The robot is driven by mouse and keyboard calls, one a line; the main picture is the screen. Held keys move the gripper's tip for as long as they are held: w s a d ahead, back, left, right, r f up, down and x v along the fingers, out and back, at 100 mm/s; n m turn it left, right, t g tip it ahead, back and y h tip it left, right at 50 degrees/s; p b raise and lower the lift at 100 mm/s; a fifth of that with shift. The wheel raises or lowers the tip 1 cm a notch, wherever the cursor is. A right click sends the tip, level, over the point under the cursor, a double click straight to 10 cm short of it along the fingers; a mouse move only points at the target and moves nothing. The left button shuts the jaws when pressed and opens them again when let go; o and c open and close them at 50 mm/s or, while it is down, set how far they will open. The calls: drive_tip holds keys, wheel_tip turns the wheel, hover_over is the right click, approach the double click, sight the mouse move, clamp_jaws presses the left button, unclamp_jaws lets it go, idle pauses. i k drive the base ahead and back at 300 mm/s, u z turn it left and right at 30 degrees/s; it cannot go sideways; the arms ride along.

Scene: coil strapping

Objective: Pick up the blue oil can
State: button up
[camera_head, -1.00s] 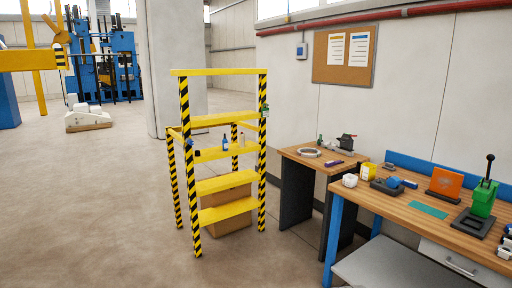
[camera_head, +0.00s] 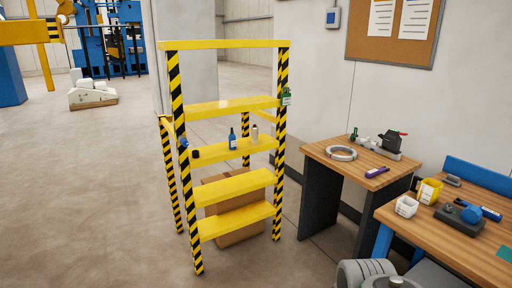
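A small blue bottle-shaped container with a narrow top (camera_head: 232,140) stands upright on a middle step of the yellow ladder stand (camera_head: 236,185). It is the thing that best fits the blue oil can, though it is too small to be sure. A pale bottle (camera_head: 254,133) stands to its right and a small dark item (camera_head: 195,154) lies to its left on the same step. My gripper is not in view; only grey parts that look like my arm show at the bottom edge.
Black-and-yellow striped posts frame the steps, with a cardboard box (camera_head: 238,234) behind the lower ones. A small table (camera_head: 318,156) with a grey ring (camera_head: 341,153) and a workbench (camera_head: 404,226) stand at the right. Open floor (camera_head: 100,200) lies to the left.

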sight(233, 142)
drive_tip(key=i, duration=3.2)
drive_tip(key=u, duration=3.2)
